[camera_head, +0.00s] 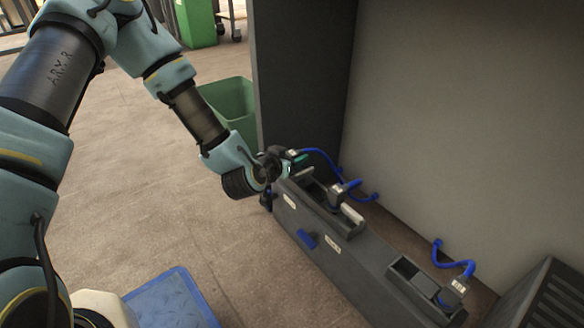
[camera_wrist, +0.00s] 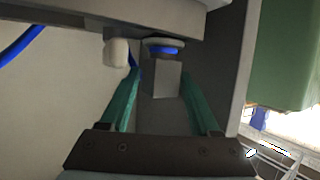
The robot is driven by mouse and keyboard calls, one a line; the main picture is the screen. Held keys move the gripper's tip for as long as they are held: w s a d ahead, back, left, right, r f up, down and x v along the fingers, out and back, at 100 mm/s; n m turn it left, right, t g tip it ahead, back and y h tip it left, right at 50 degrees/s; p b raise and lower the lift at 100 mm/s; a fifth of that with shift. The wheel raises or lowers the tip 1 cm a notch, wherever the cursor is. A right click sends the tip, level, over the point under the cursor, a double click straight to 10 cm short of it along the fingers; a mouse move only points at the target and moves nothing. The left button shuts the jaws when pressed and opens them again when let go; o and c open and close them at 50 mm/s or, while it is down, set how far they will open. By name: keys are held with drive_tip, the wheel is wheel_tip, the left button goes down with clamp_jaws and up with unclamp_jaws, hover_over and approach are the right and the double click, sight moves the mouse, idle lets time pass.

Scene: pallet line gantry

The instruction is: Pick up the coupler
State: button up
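My gripper (camera_head: 290,165) is at the far left end of a long dark grey housing, by a grey coupler (camera_head: 292,154) with a blue hose. In the wrist view my gripper (camera_wrist: 160,100) has its two teal fingers apart. A grey block with a blue ring (camera_wrist: 165,48), possibly the coupler, shows between and beyond the fingers. I cannot tell whether they touch it. Two more couplers with blue hoses sit along the housing, one near its middle (camera_head: 343,191) and one at its near right end (camera_head: 453,290). Which one the task means is not clear.
The housing (camera_head: 350,270) has a blue tab (camera_head: 307,240) on its front. A tall grey panel (camera_head: 460,120) stands behind it. A green bin (camera_head: 233,105) is beyond the arm. A blue mat (camera_head: 170,300) lies at the lower left. A slatted dark box (camera_head: 550,295) is at lower right.

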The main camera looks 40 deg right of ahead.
clamp_jaws()
idle(0.6)
